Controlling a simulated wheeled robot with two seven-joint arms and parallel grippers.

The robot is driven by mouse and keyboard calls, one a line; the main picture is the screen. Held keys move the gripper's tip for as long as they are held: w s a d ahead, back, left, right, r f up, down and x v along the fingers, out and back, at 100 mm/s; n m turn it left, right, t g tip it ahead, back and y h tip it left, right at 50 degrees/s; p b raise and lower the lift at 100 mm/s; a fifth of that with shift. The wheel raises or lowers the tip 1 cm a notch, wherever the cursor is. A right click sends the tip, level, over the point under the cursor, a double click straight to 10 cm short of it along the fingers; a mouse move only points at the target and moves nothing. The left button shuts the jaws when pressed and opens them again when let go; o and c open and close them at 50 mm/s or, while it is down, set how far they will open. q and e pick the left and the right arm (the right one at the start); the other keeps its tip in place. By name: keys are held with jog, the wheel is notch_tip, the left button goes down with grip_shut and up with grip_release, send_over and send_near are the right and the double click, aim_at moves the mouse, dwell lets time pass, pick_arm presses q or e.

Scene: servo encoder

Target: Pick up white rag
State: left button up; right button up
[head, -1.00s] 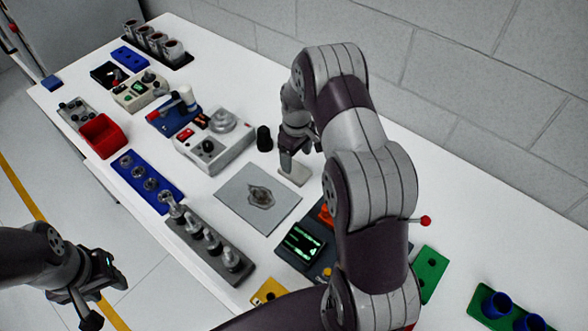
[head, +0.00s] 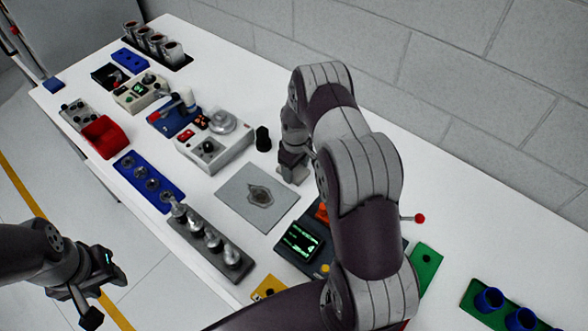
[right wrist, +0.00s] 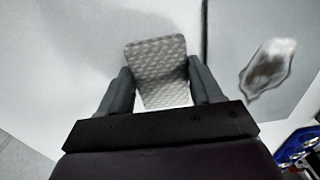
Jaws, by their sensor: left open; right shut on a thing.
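The white rag (right wrist: 157,56) is a small pale, textured piece in the right wrist view. It lies between the fingers of my right gripper (right wrist: 160,74), which is shut on it. In the head view my right gripper (head: 293,168) is low at the white table's surface, just behind the grey mat, and mostly hides the rag there. My left gripper (head: 92,288) is open and empty, off the table's front edge at the lower left.
The grey mat (head: 232,190) with a dark stain lies beside my right gripper. A black knob (head: 263,138) and a control box (head: 225,150) stand to the left. A dark device with a green screen (head: 301,240) is in front. The wall runs behind the table.

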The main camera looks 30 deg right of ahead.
aim_at(296, 170)
jog(key=shift+r, duration=0.15)
jog(key=shift+r, duration=0.3)
notch_tip(296, 170, up, 3)
jog(key=shift+f+b, duration=0.15)
jog(key=shift+b, duration=0.75)
jog(key=s+d+r+b, duration=0.1)
jog(key=s+r+b, duration=0.1)
jog(key=s+r, duration=0.5)
jog(key=s, duration=0.4)
jog(key=shift+s+d+r, duration=0.2)
jog(key=shift+s+d, duration=0.1)
jog(key=shift+d, duration=0.05)
